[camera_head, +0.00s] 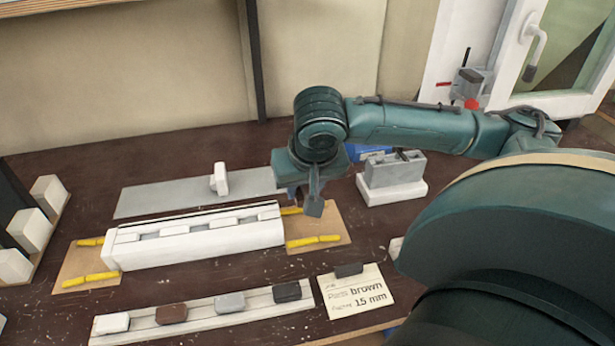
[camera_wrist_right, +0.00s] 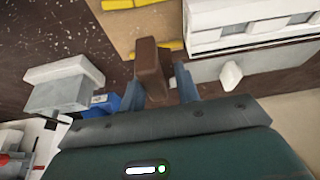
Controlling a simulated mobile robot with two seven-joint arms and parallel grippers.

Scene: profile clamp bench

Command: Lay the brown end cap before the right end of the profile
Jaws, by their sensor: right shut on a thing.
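My right gripper (camera_head: 293,192) is above the far part of the right end board (camera_head: 302,226), beside the right end of the white profile (camera_head: 200,247). In the right wrist view, its blue fingers (camera_wrist_right: 162,84) are shut on a brown end cap (camera_wrist_right: 147,68), which points out over the tan board (camera_wrist_right: 113,32). In the head view my arm hides the held cap. Another brown piece (camera_head: 171,313) sits in the front rail. The profile lies between two tan boards with yellow strips. My left gripper is not in view.
The front rail (camera_head: 205,322) also holds white, grey and dark pieces. A grey vise-like block (camera_head: 393,172) on a white base stands right of the gripper. A grey plate (camera_head: 150,199) lies behind the profile.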

